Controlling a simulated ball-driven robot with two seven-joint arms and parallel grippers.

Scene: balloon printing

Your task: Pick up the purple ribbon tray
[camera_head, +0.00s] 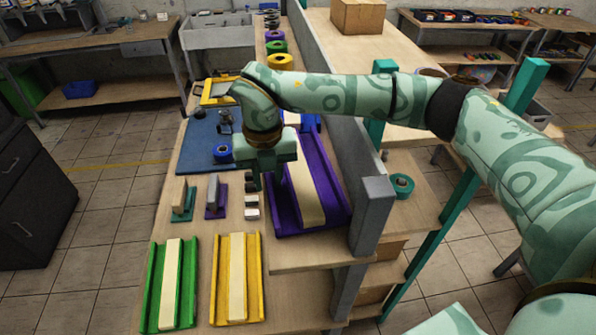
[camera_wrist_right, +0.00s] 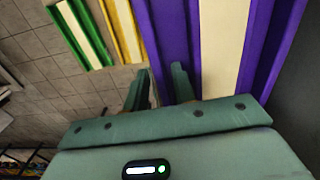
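The purple ribbon tray (camera_head: 329,188) lies on the workbench right of its middle, with a cream strip down its centre. In the right wrist view the purple tray (camera_wrist_right: 170,30) runs in from the top, its left side wall toward my fingers. My right gripper (camera_head: 265,182) points down at the tray's left edge. In the right wrist view the right gripper's fingers (camera_wrist_right: 160,72) stand apart, with part of the purple left wall showing between them. Contact with the tray cannot be told. My left gripper is not in view.
A green tray (camera_head: 157,285) and a yellow tray (camera_head: 252,280) lie at the bench's near end. Small purple and teal tools (camera_head: 216,198) stand left of the gripper. A grey post and wall (camera_head: 372,205) border the tray's right. Tape rolls (camera_head: 276,47) line the back.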

